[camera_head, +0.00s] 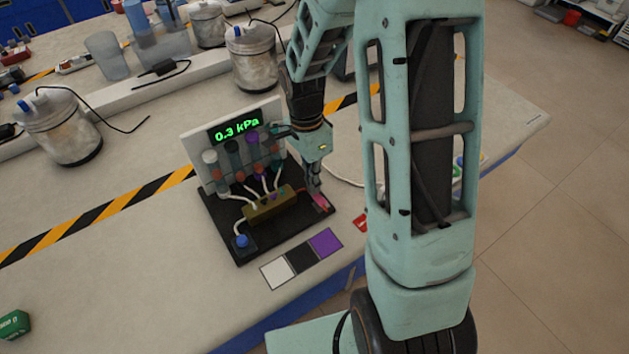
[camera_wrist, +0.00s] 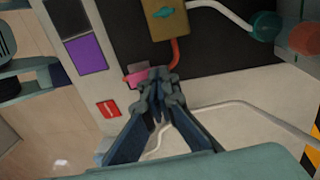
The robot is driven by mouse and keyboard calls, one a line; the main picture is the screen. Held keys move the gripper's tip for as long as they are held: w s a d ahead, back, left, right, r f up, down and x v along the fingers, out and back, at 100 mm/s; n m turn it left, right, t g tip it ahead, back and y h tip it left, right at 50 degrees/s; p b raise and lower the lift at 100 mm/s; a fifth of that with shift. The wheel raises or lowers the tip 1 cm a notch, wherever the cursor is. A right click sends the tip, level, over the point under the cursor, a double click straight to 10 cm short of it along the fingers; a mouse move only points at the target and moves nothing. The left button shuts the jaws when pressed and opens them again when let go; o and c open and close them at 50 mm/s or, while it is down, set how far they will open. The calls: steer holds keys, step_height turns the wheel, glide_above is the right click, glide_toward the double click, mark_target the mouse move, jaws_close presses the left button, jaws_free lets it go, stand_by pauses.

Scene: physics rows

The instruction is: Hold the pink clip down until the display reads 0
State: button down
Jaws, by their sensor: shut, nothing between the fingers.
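The display (camera_head: 237,131) on the upright white panel reads 0.3 kPa in green. The pink clip (camera_head: 320,202) sits at the right front corner of the black base (camera_head: 230,232). It also shows in the wrist view (camera_wrist: 137,76), partly hidden by my fingertips. My gripper (camera_wrist: 160,84) is shut and empty, its fingertips at the clip's edge; I cannot tell whether they press on it. In the head view my gripper (camera_head: 315,188) points down over that same corner.
A brass manifold block (camera_head: 270,206) with several white tubes and a blue knob (camera_head: 241,241) are on the base. White, black and purple squares (camera_head: 301,258) lie in front. A red tag (camera_wrist: 108,108) lies near the clip. Metal canisters (camera_head: 62,128) stand behind.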

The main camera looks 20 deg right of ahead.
mark_target(318, 196)
steer(key=shift+s, duration=0.1)
stand_by(0.6)
steer(key=shift+s+d+r, duration=0.15)
steer(key=shift+s, duration=0.2)
steer(key=shift+s+d+r, duration=0.1)
steer(key=shift+s, duration=0.25)
steer(key=shift+w+d+r+p, duration=0.1)
steer(key=shift+r+p, duration=0.5)
step_height(318, 196, up, 13)
steer(key=p, duration=0.2)
